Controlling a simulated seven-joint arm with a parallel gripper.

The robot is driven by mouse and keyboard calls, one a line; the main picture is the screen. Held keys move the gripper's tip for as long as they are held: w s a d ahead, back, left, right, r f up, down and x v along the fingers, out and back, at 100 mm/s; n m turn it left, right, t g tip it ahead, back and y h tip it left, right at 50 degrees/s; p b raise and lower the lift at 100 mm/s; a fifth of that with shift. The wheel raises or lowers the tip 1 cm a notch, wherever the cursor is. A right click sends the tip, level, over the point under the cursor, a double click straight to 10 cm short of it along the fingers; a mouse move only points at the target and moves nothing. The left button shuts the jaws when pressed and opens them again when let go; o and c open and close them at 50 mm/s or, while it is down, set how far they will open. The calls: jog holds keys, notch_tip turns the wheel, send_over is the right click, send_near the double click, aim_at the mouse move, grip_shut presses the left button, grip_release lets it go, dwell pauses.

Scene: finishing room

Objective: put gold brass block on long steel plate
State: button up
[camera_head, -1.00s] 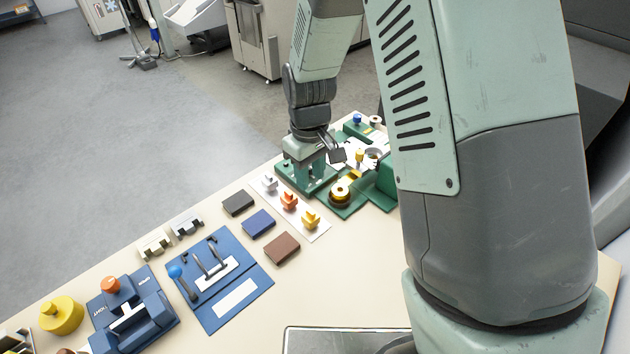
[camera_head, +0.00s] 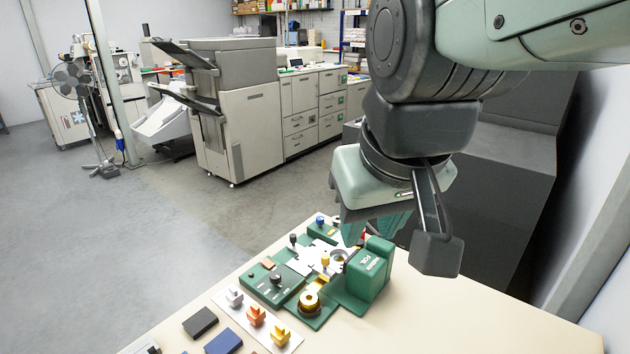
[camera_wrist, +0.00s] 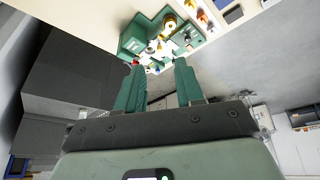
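The gold brass block (camera_head: 280,334) is yellow-gold and stepped. It stands at the near end of a pale strip (camera_head: 291,346), in a row with an orange block (camera_head: 256,316) and a silver block (camera_head: 234,296). I cannot pick out the long steel plate for sure in the current views. My gripper (camera_head: 372,228) is raised above the far part of the bench, behind the green machine and well away from the gold block. In the wrist view its two green fingers (camera_wrist: 160,70) are apart with nothing between them.
A green machine (camera_head: 366,272) with a brass roll (camera_head: 309,301) and a green control box (camera_head: 271,285) stand below my gripper. A black block (camera_head: 200,322) and a blue block (camera_head: 224,342) lie left of the strip. The bench top (camera_head: 430,320) on the right is clear.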

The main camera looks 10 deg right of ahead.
jog(key=shift+m+t, duration=0.4)
jog(key=shift+m, duration=0.3)
jog(key=s, duration=0.1)
jog(key=s+d, duration=0.1)
jog(key=s, duration=0.1)
jog(key=s+r, duration=0.1)
jog(key=shift+s+d, duration=0.15)
jog(key=shift+s, duration=0.15)
